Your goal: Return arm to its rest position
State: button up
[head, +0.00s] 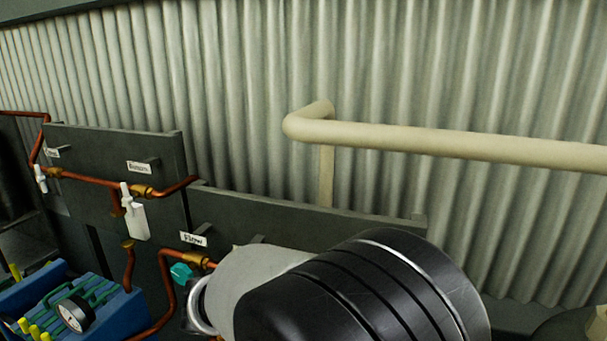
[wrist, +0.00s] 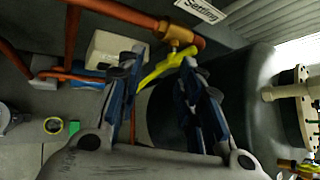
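In the wrist view my gripper (wrist: 162,74) is open, with its two blue-padded fingers apart and nothing held between them. A yellow valve handle (wrist: 160,68) shows beyond and between the fingertips, below a brass valve (wrist: 178,34) on a copper pipe. I cannot tell whether a finger touches the handle. In the head view a grey and black rounded part, which looks like my arm (head: 370,295), fills the lower middle. My gripper is not seen there.
A dark panel (head: 310,210) with copper pipes stands on the left in front of a corrugated wall (head: 420,70). A cream pipe (head: 450,142) crosses the right. Blue equipment with a gauge (head: 73,314) sits lower left. A dark tank (wrist: 245,85) is close beside the fingers.

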jog(key=s+d+f+m+g+y+b, duration=0.1)
jog(key=s+d+m+g+y+b, duration=0.3)
jog(key=s+d+m, duration=1)
jog(key=s+a+f+m+t+y+b, duration=0.1)
jog(key=s+f+m+y+b, duration=0.3)
jog(key=s+m, duration=0.8)
notch_tip(320, 180, down, 2)
jog(key=m+b, duration=0.3)
jog(key=m, duration=0.3)
jog(key=shift+s+a+t+b, duration=0.15)
jog(key=shift+t+b, duration=0.2)
jog(key=shift+t, duration=0.05)
jog(key=shift+a, duration=0.1)
